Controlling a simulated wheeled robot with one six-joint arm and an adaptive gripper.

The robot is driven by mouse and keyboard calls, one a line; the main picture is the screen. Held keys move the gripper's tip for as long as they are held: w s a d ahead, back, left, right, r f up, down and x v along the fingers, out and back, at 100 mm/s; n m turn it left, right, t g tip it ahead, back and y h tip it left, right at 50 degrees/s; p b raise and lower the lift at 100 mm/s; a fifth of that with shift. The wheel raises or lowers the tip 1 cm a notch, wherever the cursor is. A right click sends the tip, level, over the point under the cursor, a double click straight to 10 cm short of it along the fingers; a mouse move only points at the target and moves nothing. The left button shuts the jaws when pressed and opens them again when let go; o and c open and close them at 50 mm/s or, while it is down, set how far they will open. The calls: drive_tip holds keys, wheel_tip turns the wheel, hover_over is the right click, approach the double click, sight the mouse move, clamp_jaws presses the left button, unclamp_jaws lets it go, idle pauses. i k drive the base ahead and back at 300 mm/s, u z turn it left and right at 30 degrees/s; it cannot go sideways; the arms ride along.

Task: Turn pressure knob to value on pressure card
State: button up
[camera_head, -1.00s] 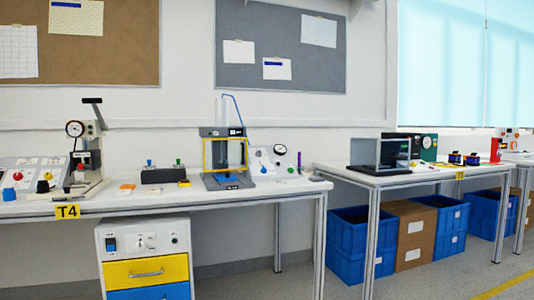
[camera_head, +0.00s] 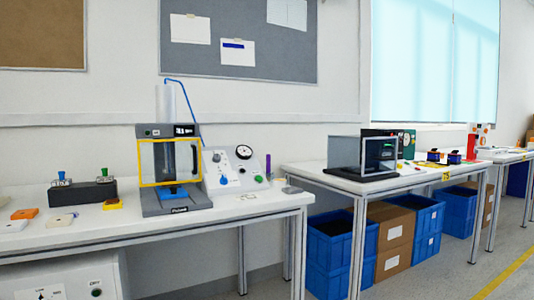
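A round gauge (camera_head: 244,152) with a white face is mounted at the top. The markings and dial reading are too small to tell. I cannot tell which paper or card is the pressure card. My gripper is not in view.
The yellow-framed machine (camera_head: 170,162) stands left of the panel. A purple upright object (camera_head: 268,165) is at its right. Small items lie at the bench's left. A second bench (camera_head: 340,180) has blue bins (camera_head: 327,246) and cardboard boxes beneath. Floor shows at the lower right.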

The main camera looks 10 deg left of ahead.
sight(216, 158)
drive_tip(key=z, duration=0.25)
drive_tip(key=i, duration=0.85)
drive_tip(key=u, duration=0.55)
drive_tip(key=i, duration=0.8)
drive_tip(key=u, duration=0.7)
